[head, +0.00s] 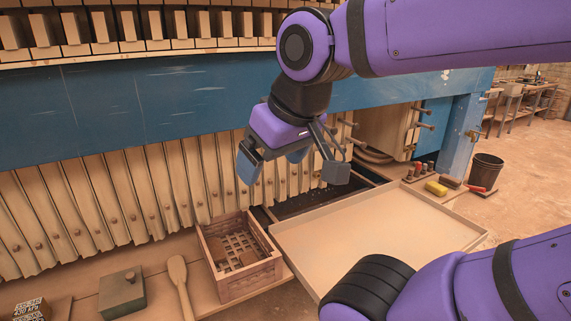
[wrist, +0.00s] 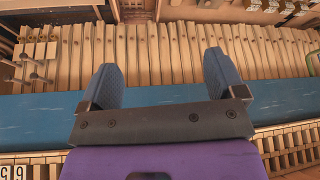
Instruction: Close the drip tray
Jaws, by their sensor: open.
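The drip tray (head: 430,214) is a wide, shallow, tan tray with a low rim, standing out from under the filter press at the right of the head view. A dark opening (head: 305,203) shows between its back edge and the press plates. My arm hides part of its near right side. My gripper (head: 294,168) is open and empty, above and behind the tray's back left part, close to the plates and apart from the tray. In the wrist view, my open gripper (wrist: 162,80) has nothing between its fingers. I cannot make out the tray there.
A wooden crate (head: 250,278) stands against the tray's left side. A paddle (head: 181,285) and a green box (head: 122,292) lie further left. A yellow sponge (head: 436,188) and a dark bucket (head: 485,172) are at the right. The blue beam (head: 130,100) spans above the plates (head: 130,190).

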